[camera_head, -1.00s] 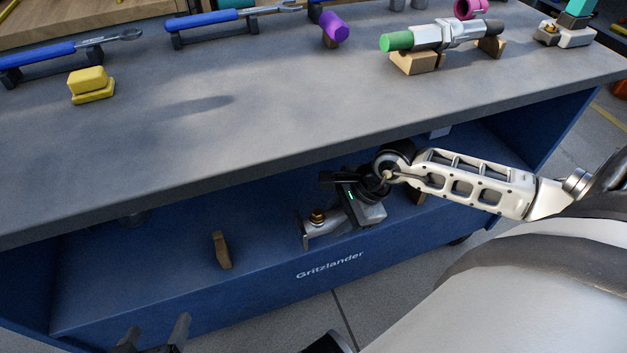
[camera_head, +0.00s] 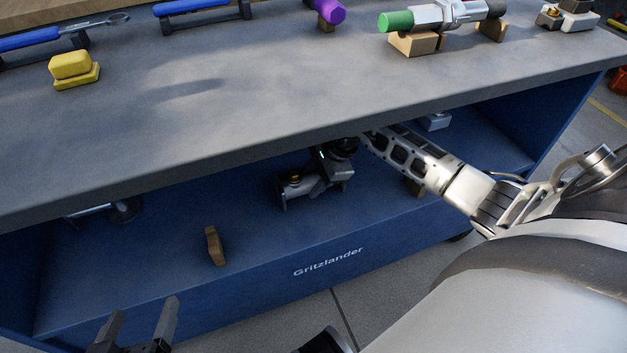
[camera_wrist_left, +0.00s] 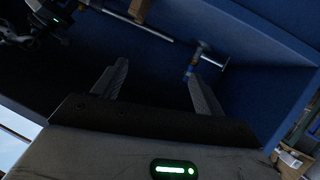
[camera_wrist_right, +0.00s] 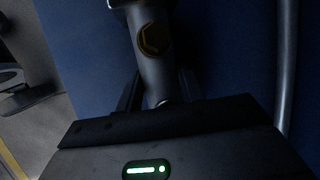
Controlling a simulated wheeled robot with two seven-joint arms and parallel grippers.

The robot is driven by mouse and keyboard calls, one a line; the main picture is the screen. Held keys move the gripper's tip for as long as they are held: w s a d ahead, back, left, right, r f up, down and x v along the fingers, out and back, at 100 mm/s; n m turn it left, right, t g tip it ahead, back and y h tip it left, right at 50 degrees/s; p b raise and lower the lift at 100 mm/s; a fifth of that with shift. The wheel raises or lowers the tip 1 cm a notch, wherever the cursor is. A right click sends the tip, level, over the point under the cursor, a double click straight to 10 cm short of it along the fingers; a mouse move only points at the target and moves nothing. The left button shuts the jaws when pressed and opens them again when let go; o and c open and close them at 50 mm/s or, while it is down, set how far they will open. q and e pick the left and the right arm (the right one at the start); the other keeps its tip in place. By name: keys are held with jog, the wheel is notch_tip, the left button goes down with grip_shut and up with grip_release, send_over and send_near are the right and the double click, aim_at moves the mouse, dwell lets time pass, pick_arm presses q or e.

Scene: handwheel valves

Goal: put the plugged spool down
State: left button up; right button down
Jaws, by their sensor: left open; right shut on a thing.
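The plugged spool (camera_head: 297,186) is a grey metal pipe piece with flanged ends and a brass plug on its side. My right gripper (camera_head: 322,172) is shut on it inside the open lower bay of the bench. In the right wrist view, the spool (camera_wrist_right: 155,70) runs between the fingers, its hexagonal brass plug facing the camera. I cannot tell whether the spool touches the lower shelf (camera_head: 165,265). My left gripper (camera_head: 140,328) is open and empty in front of the bench; its spread fingers also show in the left wrist view (camera_wrist_left: 158,78).
The bench top (camera_head: 230,110) overhangs the bay. A metal part (camera_head: 112,211) lies at the bay's left.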

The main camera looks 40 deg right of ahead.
jog(key=shift+r, duration=0.15)
jog(key=c, duration=0.9)
grip_release()
